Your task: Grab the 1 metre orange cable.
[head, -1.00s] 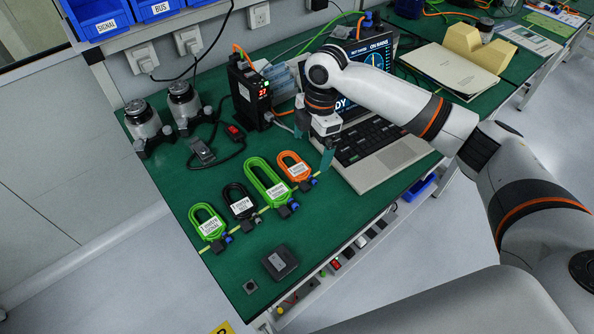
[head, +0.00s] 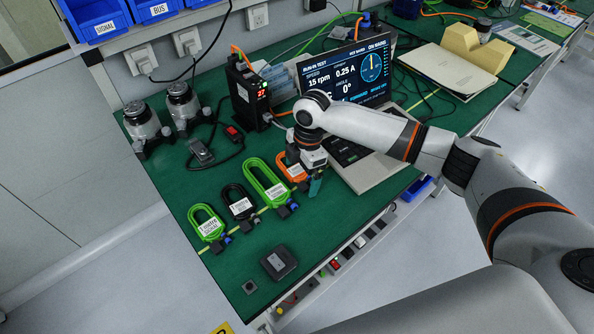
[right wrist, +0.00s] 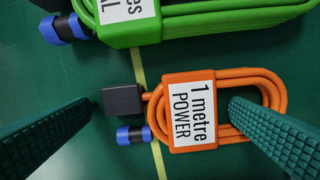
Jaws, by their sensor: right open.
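The orange cable (head: 284,165) lies coiled on the green bench top, at the right end of a row of coiled cables, partly hidden by my right gripper (head: 309,180). In the right wrist view the orange cable (right wrist: 215,80) shows its white "1 metre POWER" label, a black plug and a blue-and-black connector. My right gripper (right wrist: 160,120) is open above it. One finger is at the left, clear of the coil; the other overlaps the coil's right loop in the picture. I cannot tell whether it touches. My left gripper is not in view.
A large green cable (head: 266,181) lies close beside the orange one; a black cable (head: 239,203) and a smaller green cable (head: 207,224) lie further left. A laptop (head: 372,171) stands right of the gripper. A black drive unit (head: 246,95) stands behind.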

